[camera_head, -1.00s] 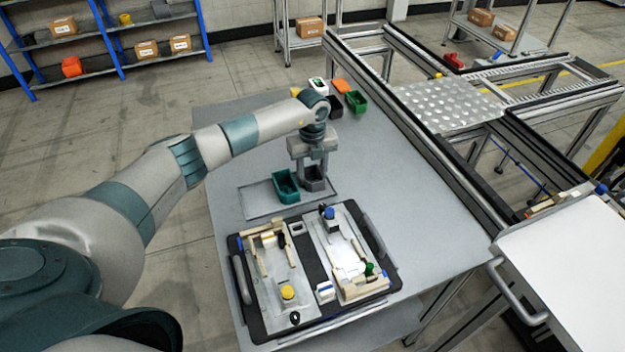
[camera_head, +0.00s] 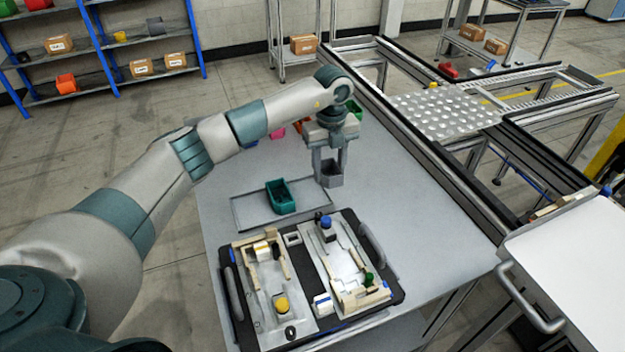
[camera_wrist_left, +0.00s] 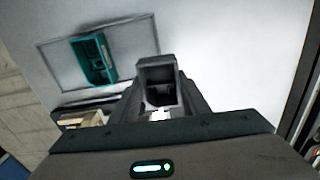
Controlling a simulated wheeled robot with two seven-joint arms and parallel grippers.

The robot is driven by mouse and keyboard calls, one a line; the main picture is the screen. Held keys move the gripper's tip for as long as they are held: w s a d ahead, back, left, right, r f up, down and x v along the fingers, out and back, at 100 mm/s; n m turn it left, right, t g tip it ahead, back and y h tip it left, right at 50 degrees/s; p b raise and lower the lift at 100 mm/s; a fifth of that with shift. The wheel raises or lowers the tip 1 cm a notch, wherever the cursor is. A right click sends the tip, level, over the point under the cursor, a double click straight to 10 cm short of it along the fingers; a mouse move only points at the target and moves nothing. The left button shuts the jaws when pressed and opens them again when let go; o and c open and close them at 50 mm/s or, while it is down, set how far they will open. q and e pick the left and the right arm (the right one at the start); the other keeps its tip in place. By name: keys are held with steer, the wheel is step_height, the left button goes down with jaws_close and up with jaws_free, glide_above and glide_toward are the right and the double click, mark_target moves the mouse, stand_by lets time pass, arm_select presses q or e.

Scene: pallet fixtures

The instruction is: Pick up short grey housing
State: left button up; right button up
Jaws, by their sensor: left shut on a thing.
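The short grey housing (camera_head: 331,176) is a small dark grey open box. My left gripper (camera_head: 329,166) is shut on it and holds it above the table, to the right of the tray outline. In the left wrist view the housing (camera_wrist_left: 158,82) sits between the fingers of the left gripper (camera_wrist_left: 153,98), with its open hollow facing the camera. My right gripper is not in view.
A teal bin (camera_head: 281,196) with dark contents stands on a flat grey tray (camera_head: 241,209). A black pallet (camera_head: 309,235) with two fixtures lies in front. Small bins stand behind the arm. The table (camera_head: 405,195) is clear to the right.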

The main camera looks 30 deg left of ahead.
arm_select(q)
steer(key=d+r+b, duration=0.1)
steer(key=d+r, duration=0.2)
steer(key=d, duration=0.2)
steer(key=shift+w+d+r+b, duration=0.25)
steer(key=shift+d+b, duration=0.05)
steer(key=shift+b, duration=0.1)
